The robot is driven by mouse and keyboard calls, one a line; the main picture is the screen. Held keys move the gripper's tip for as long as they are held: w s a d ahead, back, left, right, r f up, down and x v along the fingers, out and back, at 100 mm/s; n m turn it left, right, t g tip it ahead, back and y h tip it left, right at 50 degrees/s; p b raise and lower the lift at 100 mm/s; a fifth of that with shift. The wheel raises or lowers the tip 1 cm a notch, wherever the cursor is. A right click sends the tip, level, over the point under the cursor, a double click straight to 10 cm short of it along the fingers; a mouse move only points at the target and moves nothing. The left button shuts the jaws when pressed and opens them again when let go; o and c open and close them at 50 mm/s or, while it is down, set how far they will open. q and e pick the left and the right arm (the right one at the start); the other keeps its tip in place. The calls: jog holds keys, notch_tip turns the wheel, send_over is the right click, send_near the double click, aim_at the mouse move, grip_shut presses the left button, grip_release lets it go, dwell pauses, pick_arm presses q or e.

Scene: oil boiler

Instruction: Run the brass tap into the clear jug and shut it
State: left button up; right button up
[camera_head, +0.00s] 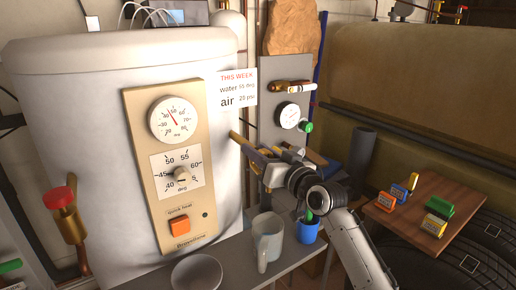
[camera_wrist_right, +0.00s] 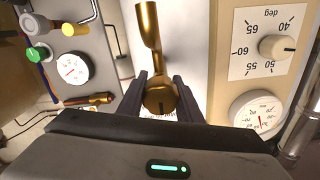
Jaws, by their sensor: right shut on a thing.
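The brass tap (camera_head: 237,138) sticks out from the right side of the white boiler. In the right wrist view the tap (camera_wrist_right: 150,35) shows its pipe and a rounded end. My right gripper (camera_head: 252,155) is shut on the tap's rounded end, which sits between the two dark fingers (camera_wrist_right: 160,95). In the head view the fingers and arm hide much of the tap. The pale, see-through jug (camera_head: 268,238) stands upright on the grey bench below the gripper, its handle towards me. I cannot tell whether liquid is in it or running. My left gripper is not in view.
A round grey dish (camera_head: 196,272) lies front left on the bench (camera_head: 238,262). The boiler panel (camera_head: 168,170) rises behind. A wooden board (camera_head: 425,205) with small coloured blocks is at right.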

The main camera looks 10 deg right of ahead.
jog(key=o, duration=1)
jog(key=shift+o, duration=0.2)
jog(key=v, duration=1)
jog(key=shift+s+b, duration=0.15)
jog(key=shift+b, duration=0.2)
